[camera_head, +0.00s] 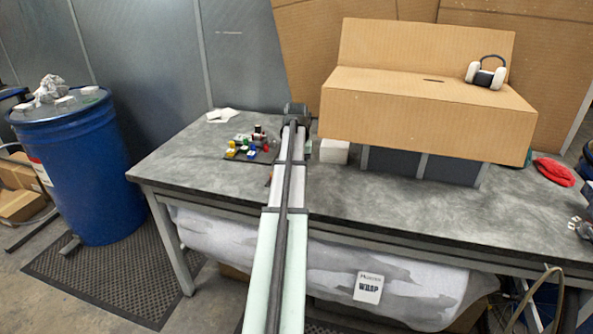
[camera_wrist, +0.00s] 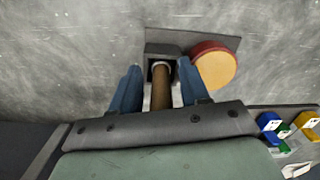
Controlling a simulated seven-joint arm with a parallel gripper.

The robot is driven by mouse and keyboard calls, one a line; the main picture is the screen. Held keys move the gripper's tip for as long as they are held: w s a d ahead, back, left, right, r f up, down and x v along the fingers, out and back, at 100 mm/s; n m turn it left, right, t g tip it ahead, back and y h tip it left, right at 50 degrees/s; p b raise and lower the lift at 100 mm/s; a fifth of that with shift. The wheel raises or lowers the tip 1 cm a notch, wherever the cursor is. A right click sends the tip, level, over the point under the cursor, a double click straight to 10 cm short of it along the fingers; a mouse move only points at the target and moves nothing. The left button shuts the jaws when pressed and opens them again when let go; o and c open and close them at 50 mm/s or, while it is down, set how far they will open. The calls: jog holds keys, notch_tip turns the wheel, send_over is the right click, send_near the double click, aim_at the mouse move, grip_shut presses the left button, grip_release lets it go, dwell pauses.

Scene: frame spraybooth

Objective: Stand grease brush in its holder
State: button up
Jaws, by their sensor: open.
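In the wrist view, a brown cylindrical handle, seemingly the grease brush (camera_wrist: 161,90), runs between the fingers toward a dark square socket, seemingly the holder (camera_wrist: 153,49). A pale ring shows at the handle's far end, at the socket opening. How deep it sits is hard to tell. My gripper (camera_wrist: 160,74) is open, with one blue finger on each side of the handle and a visible gap on the left. In the head view, my arm hides the brush and holder.
A round red-rimmed tan thing (camera_wrist: 215,68) lies right beside the holder. Several coloured blocks (camera_head: 250,146) lie left of my arm on the grey table (camera_head: 205,160). A big cardboard box (camera_head: 425,100) with headphones (camera_head: 486,74) stands at right.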

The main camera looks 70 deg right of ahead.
jog(key=shift+r, duration=0.1)
jog(key=r, duration=1.2)
jog(key=shift+d+r, duration=0.1)
jog(key=shift+d, duration=0.1)
dwell(0.8)
